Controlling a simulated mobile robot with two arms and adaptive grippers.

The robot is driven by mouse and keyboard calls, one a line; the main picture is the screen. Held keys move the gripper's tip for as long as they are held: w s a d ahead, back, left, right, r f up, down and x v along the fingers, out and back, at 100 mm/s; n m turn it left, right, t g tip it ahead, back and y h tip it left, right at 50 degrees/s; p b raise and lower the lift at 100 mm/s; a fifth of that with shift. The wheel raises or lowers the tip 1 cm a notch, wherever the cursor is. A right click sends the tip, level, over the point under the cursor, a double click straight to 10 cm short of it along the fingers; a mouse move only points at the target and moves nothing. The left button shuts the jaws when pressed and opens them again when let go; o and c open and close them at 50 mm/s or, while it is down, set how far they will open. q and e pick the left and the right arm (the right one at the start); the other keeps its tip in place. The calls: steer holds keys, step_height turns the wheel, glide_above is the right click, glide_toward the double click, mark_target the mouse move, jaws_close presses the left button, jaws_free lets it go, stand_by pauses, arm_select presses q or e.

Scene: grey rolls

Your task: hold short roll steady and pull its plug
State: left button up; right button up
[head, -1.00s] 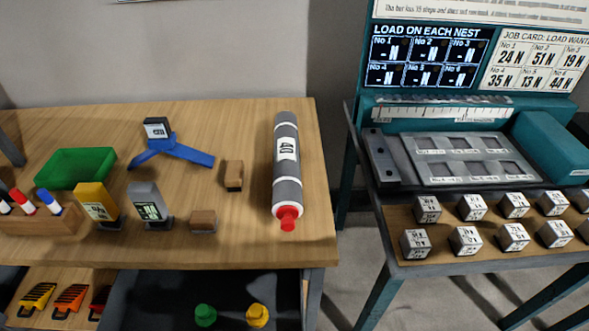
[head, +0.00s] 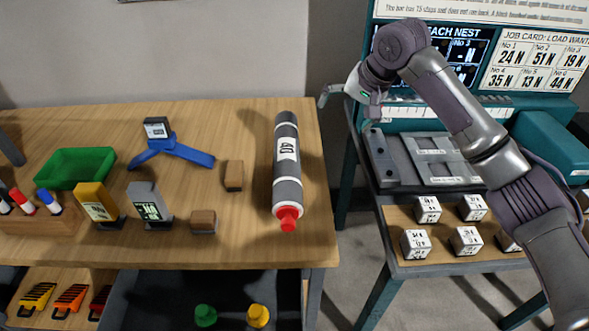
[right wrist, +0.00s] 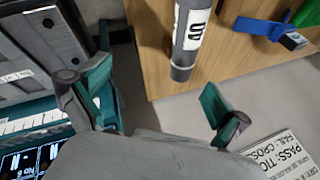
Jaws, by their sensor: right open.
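One grey roll (head: 287,180) with white bands and a number label lies on the wooden table near its right edge. Its red plug (head: 288,217) sits in the near end, toward the front edge. My right gripper (head: 347,100) is open and empty, past the table's back right corner and apart from the roll. In the right wrist view the roll (right wrist: 180,58) shows its unplugged end beyond my spread right fingers (right wrist: 160,95); the plug is out of that view. My left gripper is not in view.
A blue tripod stand (head: 172,150), a green bin (head: 75,169) and small brown blocks (head: 234,176) stand left of the roll. The teal bench (head: 370,205) with white cubes stands right, across a gap.

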steer(key=s+a+f+n+g, duration=0.2)
steer(key=s+a+f, duration=0.1)
steer(key=s+a, duration=0.35)
steer(key=n+g+h, duration=0.2)
glide_above(289, 203)
steer(key=d, duration=0.1)
steer(key=f, duration=0.1)
steer(key=w+f, duration=0.1)
steer(key=shift+d+f, duration=0.1)
steer(key=shift+f, duration=0.3)
steer(key=f, duration=0.4)
steer(key=a+f, duration=0.1)
steer(key=f, duration=0.6)
steer(key=shift+a+f, duration=0.25)
steer(key=shift+f, duration=0.1)
steer(key=shift+c, duration=0.2)
steer(key=c, duration=1.4)
